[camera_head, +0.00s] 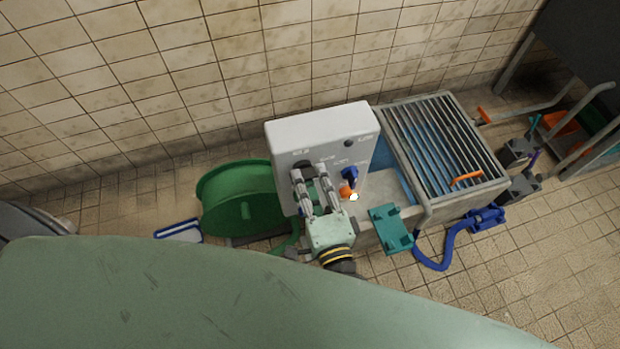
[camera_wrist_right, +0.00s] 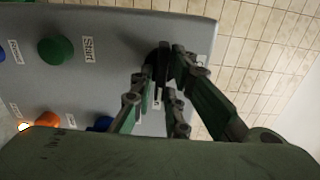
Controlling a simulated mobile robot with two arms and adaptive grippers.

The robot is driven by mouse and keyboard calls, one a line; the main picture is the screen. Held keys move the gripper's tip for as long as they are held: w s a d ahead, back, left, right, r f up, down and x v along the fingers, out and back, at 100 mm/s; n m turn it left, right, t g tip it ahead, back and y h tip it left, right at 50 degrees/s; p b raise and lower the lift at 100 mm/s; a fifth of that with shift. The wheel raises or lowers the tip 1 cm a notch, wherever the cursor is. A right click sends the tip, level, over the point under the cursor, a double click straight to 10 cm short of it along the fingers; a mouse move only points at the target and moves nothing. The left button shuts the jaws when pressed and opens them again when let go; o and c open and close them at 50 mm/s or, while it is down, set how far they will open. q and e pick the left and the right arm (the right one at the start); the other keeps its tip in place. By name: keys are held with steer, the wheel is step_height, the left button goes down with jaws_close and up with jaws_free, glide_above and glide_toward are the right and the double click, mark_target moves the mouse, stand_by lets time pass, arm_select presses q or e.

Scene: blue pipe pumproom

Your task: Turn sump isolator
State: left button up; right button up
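A light grey control box (camera_head: 320,125) stands against a metal-framed tank, with small labels on its face. My right gripper (camera_head: 309,180) reaches up to this face from the front. Its two fingers are apart in the head view. In the right wrist view, the tips of my right gripper (camera_wrist_right: 174,58) are at a dark knob (camera_wrist_right: 151,61), partly hidden behind them. I cannot tell whether they touch it. The label beside the knob is mostly covered, so I cannot read whether it is the sump isolator. My left gripper is not in view.
A green button (camera_wrist_right: 56,50) labelled Start and an orange knob (camera_wrist_right: 47,119) are on the same face. A blue handle (camera_head: 349,175) is right of my gripper. A green hose reel (camera_head: 238,200) stands left, a slatted grating (camera_head: 440,140) right.

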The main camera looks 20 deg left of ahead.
steer(key=shift+o, duration=1.2)
steer(key=v, duration=1.2)
